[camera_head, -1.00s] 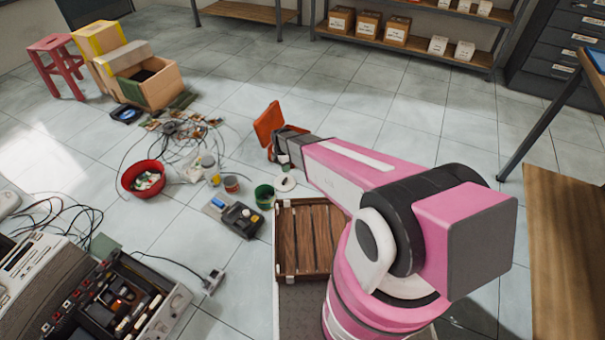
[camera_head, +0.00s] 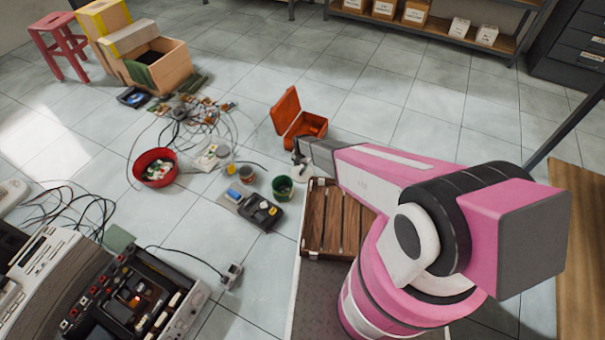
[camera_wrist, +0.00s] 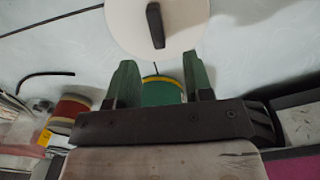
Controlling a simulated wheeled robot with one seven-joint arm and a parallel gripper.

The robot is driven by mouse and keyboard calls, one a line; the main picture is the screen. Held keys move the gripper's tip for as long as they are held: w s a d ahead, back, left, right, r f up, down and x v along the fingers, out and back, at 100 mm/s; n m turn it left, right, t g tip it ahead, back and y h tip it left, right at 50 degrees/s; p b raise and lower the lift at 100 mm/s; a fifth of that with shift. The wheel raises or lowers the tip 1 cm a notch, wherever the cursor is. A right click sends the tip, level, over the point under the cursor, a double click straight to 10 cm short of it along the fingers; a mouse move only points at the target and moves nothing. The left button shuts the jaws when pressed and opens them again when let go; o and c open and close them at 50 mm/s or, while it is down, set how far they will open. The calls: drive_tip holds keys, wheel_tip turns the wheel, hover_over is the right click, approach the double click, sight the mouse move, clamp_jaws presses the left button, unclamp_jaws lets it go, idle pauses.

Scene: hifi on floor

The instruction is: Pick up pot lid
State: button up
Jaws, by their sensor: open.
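The pot lid (camera_wrist: 185,28) is a round white disc with a black bar handle, lying on the floor at the top of the wrist view. In the head view, the lid (camera_head: 303,175) is partly hidden by my gripper (camera_head: 300,158). In the wrist view, my gripper (camera_wrist: 160,75) has its two green fingers apart with nothing held between them. The lid and its handle lie just beyond the fingertips. Whether a fingertip touches the lid I cannot tell.
A green tin (camera_head: 283,189) stands left of the lid. An open orange box (camera_head: 305,124) is behind it, and a wooden slatted crate (camera_head: 335,220) is in front. A red bowl (camera_head: 155,168), a black device (camera_head: 261,214) and cables clutter the floor to the left.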

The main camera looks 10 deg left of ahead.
sight(302, 171)
drive_tip(key=f, duration=0.2)
drive_tip(key=w+f, duration=0.1)
drive_tip(key=f, duration=0.1)
drive_tip(key=shift+f, duration=0.25)
drive_tip(key=shift+s+f, duration=0.1)
drive_tip(key=shift+f, duration=0.4)
drive_tip(key=shift+c, duration=0.3)
clamp_jaws()
